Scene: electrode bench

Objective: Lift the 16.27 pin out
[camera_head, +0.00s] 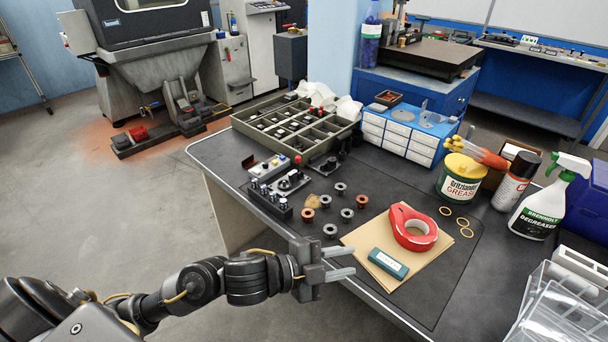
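A small dark block (269,203) with several upright pin-like pieces stands near the left edge of the bench. No size marking is readable, so I cannot tell which piece is the 16.27 pin, or whether it is there. My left gripper (342,261) is at the near edge of the bench, to the right of and nearer than the block. Its two pale fingers are apart, point right and have nothing visible between them. My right gripper is out of view.
Several small metal rings (348,214) lie right of the block. A compartment tray (252,125) stands behind. Bottles and a grease tin (461,180) stand right.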

